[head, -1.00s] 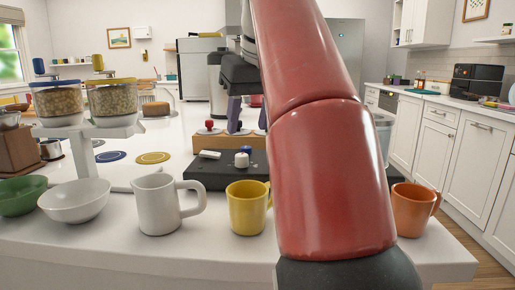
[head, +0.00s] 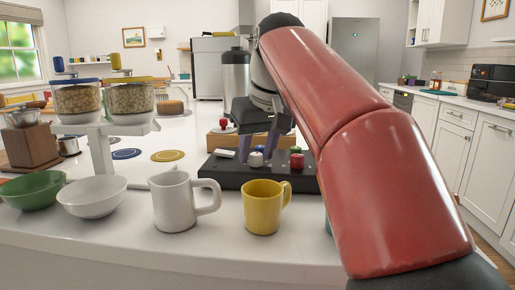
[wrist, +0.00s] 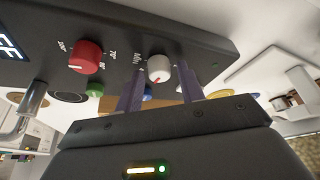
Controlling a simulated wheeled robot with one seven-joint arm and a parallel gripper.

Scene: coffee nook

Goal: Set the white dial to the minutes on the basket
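The white dial (head: 256,159) sits on a dark control box (head: 228,178) on the white counter. In the wrist view the white dial (wrist: 159,68) has a red pointer mark and printed marks beside it. My gripper (head: 258,148) is over the box, its two purple fingers apart. In the wrist view my gripper (wrist: 160,90) has one finger on each side of the dial in the picture; I cannot tell whether they touch it. No basket with readable minutes shows.
A red dial (wrist: 86,57) with numbers is beside the white one. A yellow mug (head: 262,208), a white mug (head: 174,203) and a white bowl (head: 92,197) stand in front and to the left. A wooden box (head: 218,140) is behind. My arm covers the right side.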

